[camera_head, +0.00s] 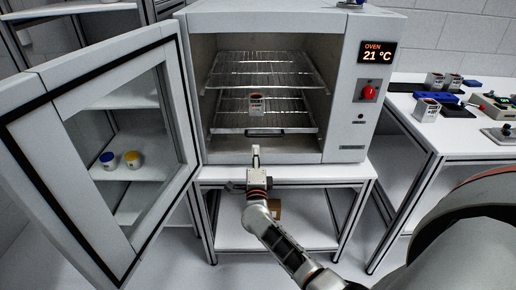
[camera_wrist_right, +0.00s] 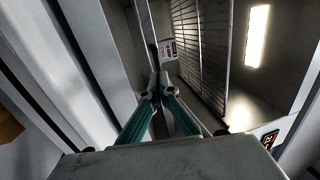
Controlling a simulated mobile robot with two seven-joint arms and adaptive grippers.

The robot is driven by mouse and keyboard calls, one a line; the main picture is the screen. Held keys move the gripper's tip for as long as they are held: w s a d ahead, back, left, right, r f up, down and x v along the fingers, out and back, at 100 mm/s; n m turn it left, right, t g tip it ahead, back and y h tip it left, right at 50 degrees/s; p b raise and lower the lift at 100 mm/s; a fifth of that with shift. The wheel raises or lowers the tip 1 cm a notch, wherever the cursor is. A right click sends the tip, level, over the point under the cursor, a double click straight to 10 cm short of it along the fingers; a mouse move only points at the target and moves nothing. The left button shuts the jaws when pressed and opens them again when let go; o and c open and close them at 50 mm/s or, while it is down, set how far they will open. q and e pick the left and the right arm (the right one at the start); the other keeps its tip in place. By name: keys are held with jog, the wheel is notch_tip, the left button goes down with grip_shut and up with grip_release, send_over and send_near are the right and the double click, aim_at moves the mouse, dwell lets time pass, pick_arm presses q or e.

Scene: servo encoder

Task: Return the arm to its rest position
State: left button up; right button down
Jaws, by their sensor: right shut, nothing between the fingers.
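My right arm (camera_head: 283,245) reaches from the lower right toward the open oven (camera_head: 265,25). My right gripper (camera_head: 256,152) is at the front opening, below the lower rack and apart from it in the head view. In the wrist view its fingers (camera_wrist_right: 158,92) are together with nothing between them. A small labelled container with dark contents (camera_head: 256,103) stands on the lower wire rack (camera_head: 285,120). The container also shows in the wrist view (camera_wrist_right: 167,48), just beyond the fingertips. My left gripper is not in view.
The oven door (camera_head: 75,90) stands wide open at the left. The oven display (camera_head: 377,53) reads 21 °C. A white bench (camera_head: 440,140) at the right holds more labelled containers (camera_head: 427,110), a blue item and devices. A lower shelf (camera_head: 235,235) is under the oven.

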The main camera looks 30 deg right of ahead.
jog(key=v, duration=0.9)
jog(key=shift+a, duration=0.15)
